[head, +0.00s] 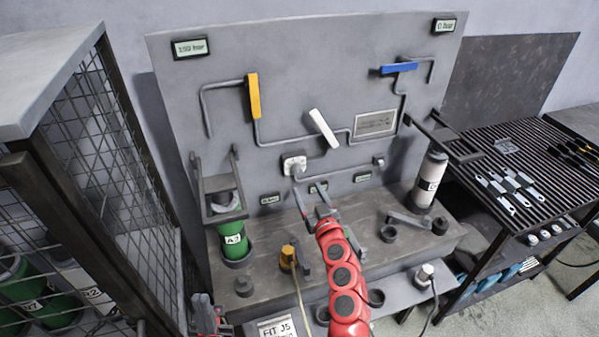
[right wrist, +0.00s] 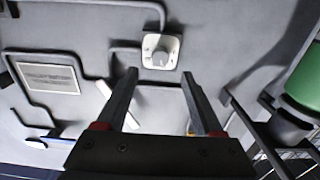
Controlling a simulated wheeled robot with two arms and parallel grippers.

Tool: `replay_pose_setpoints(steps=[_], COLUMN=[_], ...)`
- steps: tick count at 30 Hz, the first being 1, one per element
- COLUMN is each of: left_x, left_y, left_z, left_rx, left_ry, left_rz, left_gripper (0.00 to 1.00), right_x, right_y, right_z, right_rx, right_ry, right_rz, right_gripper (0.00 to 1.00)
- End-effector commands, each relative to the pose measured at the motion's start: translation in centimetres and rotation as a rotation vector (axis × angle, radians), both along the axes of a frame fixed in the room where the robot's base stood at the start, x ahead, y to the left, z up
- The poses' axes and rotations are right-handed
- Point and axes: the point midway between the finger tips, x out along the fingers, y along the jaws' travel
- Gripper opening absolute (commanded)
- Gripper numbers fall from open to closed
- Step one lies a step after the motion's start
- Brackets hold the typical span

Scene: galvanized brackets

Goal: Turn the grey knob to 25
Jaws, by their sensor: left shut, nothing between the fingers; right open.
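The grey knob (head: 294,164) sits on a pale square plate low on the grey panel, under the pipes. In the right wrist view the knob (right wrist: 160,58) is at the top centre, just beyond my fingertips. My right gripper (head: 309,193), on the red arm, is open and empty. It is below and in front of the knob, apart from it. In the right wrist view its two fingers (right wrist: 159,82) point toward the plate. The dial marks are too small to read. My left gripper (head: 205,301) is shut and empty at the bottom left.
The panel (head: 350,75) carries a yellow lever (head: 253,96), a white lever (head: 324,128) and a blue lever (head: 399,68). A mesh cage (head: 105,150) stands at the left.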

Motion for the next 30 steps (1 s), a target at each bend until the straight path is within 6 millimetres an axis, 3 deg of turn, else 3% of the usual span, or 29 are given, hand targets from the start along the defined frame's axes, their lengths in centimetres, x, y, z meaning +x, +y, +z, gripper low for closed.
replay_pose_setpoints(steps=[15,30], left_x=[0.0,0.0], left_y=[0.0,0.0], left_z=[-0.1,-0.2], left_rx=[0.000,0.000], left_ry=[0.000,0.000], left_rz=[0.000,0.000], left_gripper=[0.00,0.00], right_x=[6.7,7.8], right_y=[2.4,2.6], right_z=[-0.1,-0.1], right_rx=[0.001,0.000], right_ry=[0.000,0.002], right_rz=[0.006,0.001], right_gripper=[0.69,0.67])
